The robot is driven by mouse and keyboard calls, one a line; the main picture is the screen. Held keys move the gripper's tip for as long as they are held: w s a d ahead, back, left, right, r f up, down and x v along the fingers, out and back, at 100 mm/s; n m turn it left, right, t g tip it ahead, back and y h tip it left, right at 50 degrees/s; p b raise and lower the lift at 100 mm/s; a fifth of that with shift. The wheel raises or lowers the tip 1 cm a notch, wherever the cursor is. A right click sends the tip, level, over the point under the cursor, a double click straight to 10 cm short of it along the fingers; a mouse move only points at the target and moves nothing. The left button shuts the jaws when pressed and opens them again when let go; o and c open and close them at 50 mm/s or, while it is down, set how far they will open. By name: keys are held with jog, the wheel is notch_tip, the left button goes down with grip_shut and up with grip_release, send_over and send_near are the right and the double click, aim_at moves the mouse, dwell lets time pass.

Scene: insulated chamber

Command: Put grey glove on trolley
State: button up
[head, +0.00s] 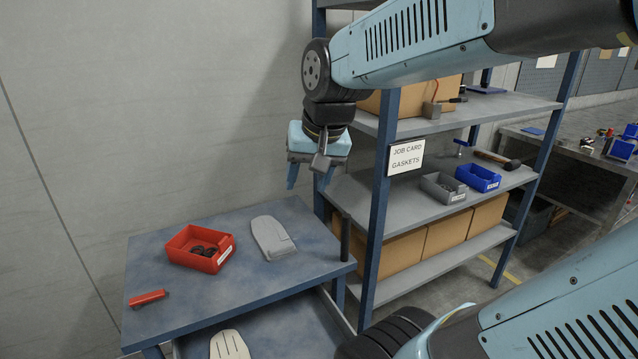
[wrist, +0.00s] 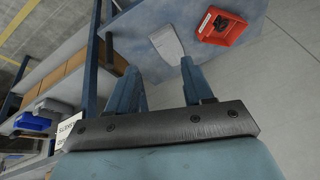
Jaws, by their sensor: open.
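A flat grey glove (head: 272,238) lies on the blue top of the trolley (head: 200,295), right of a red bin. The glove also shows in the wrist view (wrist: 166,42), ahead of the fingers. A paler, cream glove (head: 229,345) lies on the trolley's lower shelf, partly cut off by the picture's bottom edge. My gripper (head: 309,178) is open and empty. It points down, above and beyond the glove, apart from it. Its two blue fingers stand apart in the wrist view (wrist: 160,72).
The red bin (head: 200,248) holds dark parts; a red-handled item (head: 147,299) lies near the trolley's left edge. A blue-framed shelf rack (head: 380,200) stands close right of my gripper, with a grey bin (head: 443,188), blue bin (head: 478,178) and cardboard boxes.

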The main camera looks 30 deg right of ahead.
jog(key=shift+s+a+r+n+t+h, duration=0.1)
jog(key=shift+s+r+n+t, duration=0.15)
jog(key=shift+s+n, duration=0.55)
jog(key=shift+s+a+r+n+t+h, duration=0.15)
jog(key=shift+s+n, duration=0.25)
jog(key=shift+s, duration=0.65)
jog(key=shift+s+a+r+n+t+h, duration=0.1)
jog(key=shift+s+r+n+t, duration=0.15)
jog(key=shift+s+n, duration=0.55)
jog(key=shift+s, duration=0.15)
jog(key=shift+c, duration=0.2)
